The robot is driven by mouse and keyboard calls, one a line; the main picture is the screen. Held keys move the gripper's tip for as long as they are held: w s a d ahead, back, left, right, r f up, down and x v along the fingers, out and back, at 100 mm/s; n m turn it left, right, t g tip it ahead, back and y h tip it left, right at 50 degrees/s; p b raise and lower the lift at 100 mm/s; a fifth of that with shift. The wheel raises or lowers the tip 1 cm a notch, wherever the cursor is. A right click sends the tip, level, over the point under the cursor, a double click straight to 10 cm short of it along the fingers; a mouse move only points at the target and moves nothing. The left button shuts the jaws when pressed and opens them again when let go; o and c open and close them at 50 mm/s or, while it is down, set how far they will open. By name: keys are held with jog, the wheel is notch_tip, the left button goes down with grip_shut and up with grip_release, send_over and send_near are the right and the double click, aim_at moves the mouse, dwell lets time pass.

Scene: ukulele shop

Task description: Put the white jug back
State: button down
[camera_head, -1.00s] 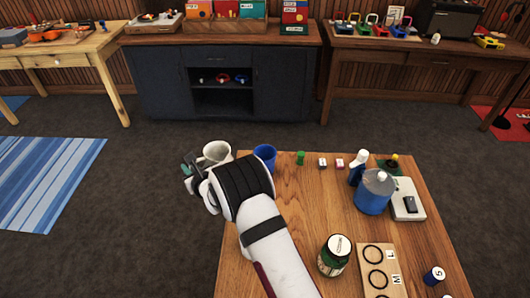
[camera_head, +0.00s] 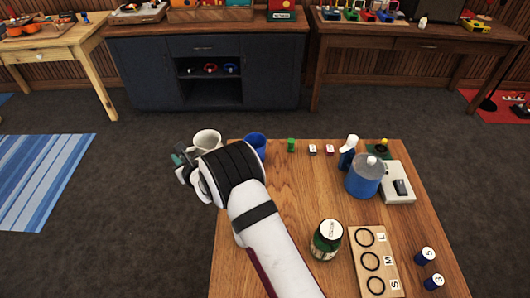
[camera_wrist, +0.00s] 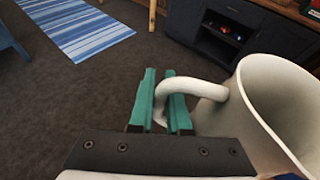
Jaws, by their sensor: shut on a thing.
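The white jug (camera_head: 207,138) is at the far left corner of the wooden table, upright or nearly so, with its open mouth up. My gripper (camera_head: 181,160) is on the jug's left side, out past the table's left edge. In the wrist view the teal fingers of my gripper (camera_wrist: 161,98) are shut on the jug's curved handle, and the jug (camera_wrist: 262,105) fills the right side. My arm hides the jug's base in the head view, so I cannot tell whether it touches the table.
A blue cup (camera_head: 254,143) stands close to the right of the jug. A green piece (camera_head: 291,145), small blocks, a blue lidded pot (camera_head: 363,178), a dark green jar (camera_head: 326,238) and a ring board (camera_head: 373,262) are on the table (camera_head: 290,190). Its middle is fairly clear.

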jog(key=d+r+m+t+h, duration=0.2)
jog(key=d+r+m+h, duration=0.1)
jog(key=d+r, duration=1.6)
jog(key=s+d+r+m+h, duration=0.35)
jog(key=s+d+r, duration=0.55)
jog(key=s+d, duration=0.4)
jog(key=w+d+f+m+h, duration=0.2)
jog(key=d+f, duration=0.1)
jog(key=f, duration=0.6)
jog(key=w+d+f+m+h, duration=0.1)
jog(key=w+d+f+h, duration=0.15)
jog(key=f, duration=0.65)
jog(key=shift+w+a+f, duration=0.65)
jog(key=shift+a+f, duration=1.05)
jog(key=shift+f, duration=0.2)
jog(key=shift+w+a+f, duration=0.7)
jog(key=shift+a+f, duration=1)
jog(key=shift+f, duration=0.2)
jog(key=shift+w+a+f, duration=0.65)
jog(key=shift+a+f, duration=1.05)
jog(key=shift+f, duration=0.2)
jog(key=shift+f, duration=0.1)
